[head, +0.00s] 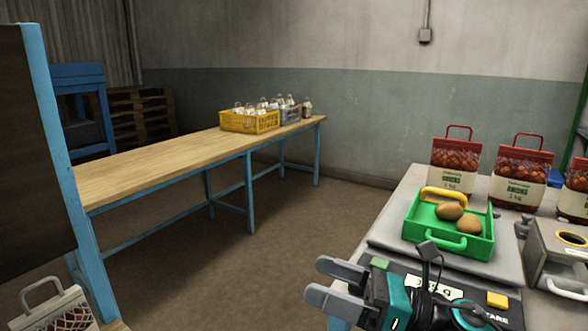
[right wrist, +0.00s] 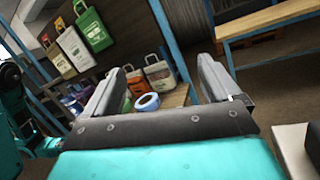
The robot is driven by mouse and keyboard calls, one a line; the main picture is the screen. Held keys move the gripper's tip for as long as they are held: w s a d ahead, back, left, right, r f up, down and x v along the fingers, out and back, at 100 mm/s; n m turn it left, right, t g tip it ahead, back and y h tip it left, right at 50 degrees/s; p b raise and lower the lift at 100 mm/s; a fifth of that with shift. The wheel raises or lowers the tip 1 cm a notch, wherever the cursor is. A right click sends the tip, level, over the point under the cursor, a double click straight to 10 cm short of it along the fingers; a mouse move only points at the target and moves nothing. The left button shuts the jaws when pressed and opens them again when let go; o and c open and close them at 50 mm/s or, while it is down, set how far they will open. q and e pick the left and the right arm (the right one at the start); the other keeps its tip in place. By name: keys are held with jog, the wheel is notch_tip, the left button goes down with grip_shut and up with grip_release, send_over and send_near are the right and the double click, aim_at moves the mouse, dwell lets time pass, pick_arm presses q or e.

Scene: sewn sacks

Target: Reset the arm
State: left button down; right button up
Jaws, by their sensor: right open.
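My right gripper (head: 338,286) reaches in at the bottom right of the head view, in front of the scale. Its two grey fingers are apart with nothing between them. In the right wrist view the gripper (right wrist: 165,85) is also open and empty, held in the air. A green tray (head: 484,246) with two brown potatoes (head: 460,218) and a yellow item (head: 442,194) sits on the scale (head: 385,242), beyond the gripper. My left gripper does not show in the head view.
Red-topped sacks (head: 455,160) stand behind the tray. A metal box (head: 562,262) is at the right. A long wooden table (head: 160,168) bears a yellow crate (head: 234,123) of bottles. A dark panel with a blue post (head: 62,150) stands at the left. Open floor lies between.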

jog(key=d+f+m+t+h, duration=0.4)
jog(key=f+m+t+h, duration=0.15)
jog(key=m, duration=0.85)
jog(key=d+f+m+t+h, duration=0.3)
jog(key=f+m+t+h, duration=0.25)
jog(key=m, duration=0.85)
jog(key=s+d+f+m+g+h, duration=0.2)
jog(key=s+f+m+g+h, duration=0.1)
jog(key=s+f+m, duration=0.4)
jog(key=s+d+f+m+g+h+p, duration=0.1)
jog(key=s+d+f+m+g+h, duration=0.2)
jog(key=s+f+m, duration=0.4)
notch_tip(320, 180, down, 5)
jog(key=m, duration=0.3)
jog(key=shift+s+d+h, duration=0.15)
jog(key=shift+d+h, duration=0.05)
jog(key=shift+h, duration=0.1)
jog(key=shift+r, duration=0.1)
